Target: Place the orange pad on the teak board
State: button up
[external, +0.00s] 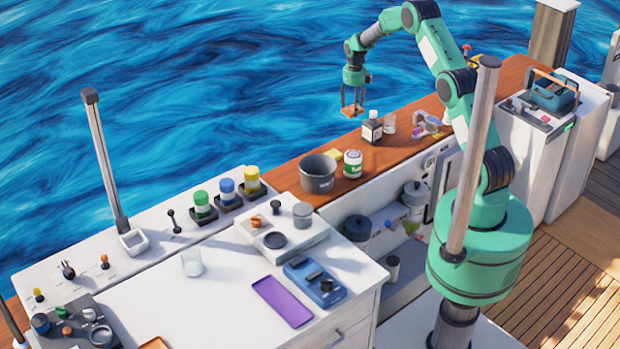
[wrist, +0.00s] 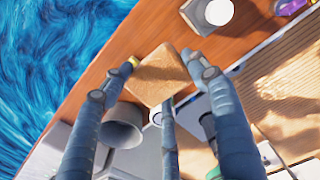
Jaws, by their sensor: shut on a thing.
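The orange pad (external: 351,111) is held in my gripper (external: 353,104), in the air above the back edge of the long reddish-brown wooden top (external: 290,196), which looks like the teak board. In the wrist view the pad (wrist: 160,77) is a tan-orange square, gripped between the fingers of my gripper (wrist: 163,75). The wooden top (wrist: 235,40) lies below it, with a gap I cannot measure. The pad hides part of the top there.
A dark-labelled bottle (external: 372,128) and a clear glass (external: 390,124) stand right of the gripper. A green-white can (external: 353,164), a yellow pad (external: 334,154) and a grey pot (external: 318,174) stand nearer. Bare wood shows between the bottle and yellow pad. Water lies beyond the back edge.

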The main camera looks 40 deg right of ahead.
notch_tip(320, 180, down, 9)
dwell(0.5)
jog(key=shift+f, duration=3.05)
jog(key=shift+f, duration=1.85)
jog(key=shift+f+b, duration=0.2)
jog(key=shift+b, duration=0.15)
jog(key=o, duration=1.1)
jog(key=shift+r, duration=0.2)
